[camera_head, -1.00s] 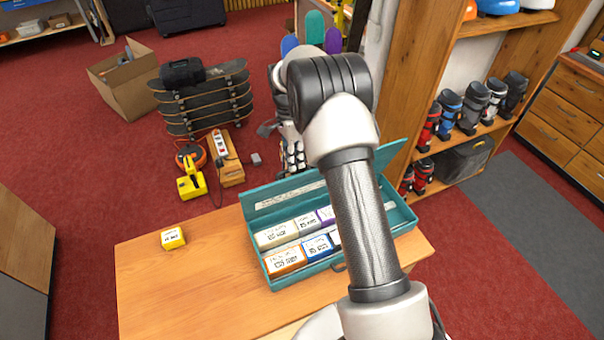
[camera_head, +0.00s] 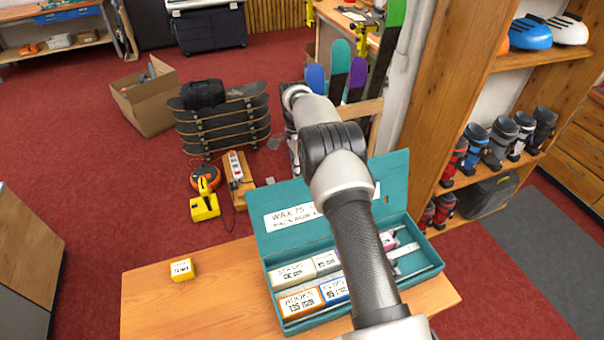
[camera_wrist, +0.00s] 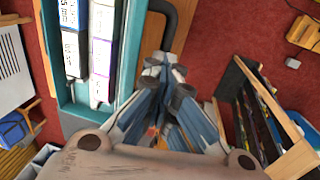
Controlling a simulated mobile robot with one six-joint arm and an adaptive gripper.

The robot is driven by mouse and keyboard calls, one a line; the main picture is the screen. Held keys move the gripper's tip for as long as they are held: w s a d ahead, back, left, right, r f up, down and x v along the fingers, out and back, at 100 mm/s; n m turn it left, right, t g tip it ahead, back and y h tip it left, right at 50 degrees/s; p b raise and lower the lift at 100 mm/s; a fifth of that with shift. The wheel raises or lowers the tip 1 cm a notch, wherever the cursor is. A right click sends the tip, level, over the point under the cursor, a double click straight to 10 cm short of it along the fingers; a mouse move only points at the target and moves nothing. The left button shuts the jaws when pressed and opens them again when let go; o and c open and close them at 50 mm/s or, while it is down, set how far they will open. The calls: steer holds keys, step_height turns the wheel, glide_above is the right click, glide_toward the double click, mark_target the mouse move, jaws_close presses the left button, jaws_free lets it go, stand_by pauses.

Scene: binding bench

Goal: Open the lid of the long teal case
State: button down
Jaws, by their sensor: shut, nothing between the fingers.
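The long teal case (camera_head: 408,275) stands on the wooden bench. Its lid (camera_head: 290,230) is up along the far side, with its white-labelled inner face showing. Labelled boxes (camera_head: 300,302) lie inside in two rows, partly hidden by my arm. In the wrist view the case (camera_wrist: 127,55) and its boxes are at the left. My gripper (camera_wrist: 160,66) is shut and empty, just right of a teal edge and below a dark curved handle (camera_wrist: 176,18). Whether it touches either, I cannot tell. In the head view my arm hides the gripper.
A small yellow box (camera_head: 181,269) sits on the bench's left part (camera_head: 210,310), which is otherwise clear. Stacked skateboards (camera_head: 225,122) stand on the floor behind. A wooden shelf with boots (camera_head: 497,140) rises at the right.

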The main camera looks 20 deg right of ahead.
steer(key=c, duration=2.3)
jaws_free()
steer(key=shift+s+f+g, duration=0.3)
steer(key=shift+s+f, duration=0.5)
steer(key=shift+f, duration=0.3)
steer(key=o, duration=0.6)
steer(key=v, duration=1)
steer(key=shift+w, duration=0.2)
steer(key=shift+c, duration=0.4)
